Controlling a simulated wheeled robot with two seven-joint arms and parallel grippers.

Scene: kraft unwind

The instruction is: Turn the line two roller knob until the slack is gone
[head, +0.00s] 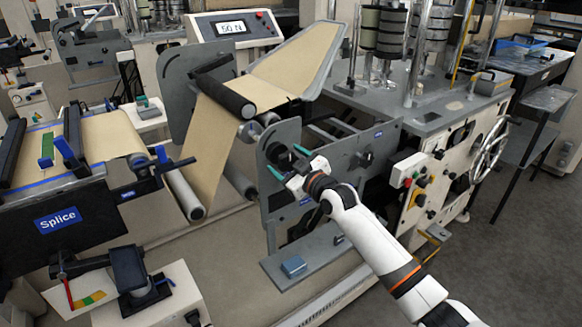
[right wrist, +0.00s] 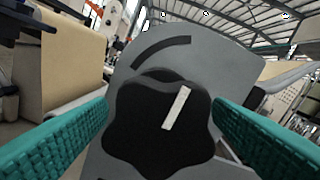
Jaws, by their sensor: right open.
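The roller knob (right wrist: 160,125) is a black lobed knob with a white pointer line tilted slightly right of upright. It sits on a grey plate under a curved dark slot. In the head view the knob (head: 277,153) is small and partly hidden by my right gripper (head: 289,162). That gripper is open, its green fingers on either side of the knob; a gap shows at the right finger, and contact at the left is unclear. The kraft web (head: 207,150) runs from an upper black roller (head: 225,95) down to a lower roller (head: 184,195). My left gripper is not in view.
A display box (head: 232,27) stands behind the web; its reading is too small to be sure of. The Splice table (head: 60,215) is at left. A handwheel (head: 489,153) is at right.

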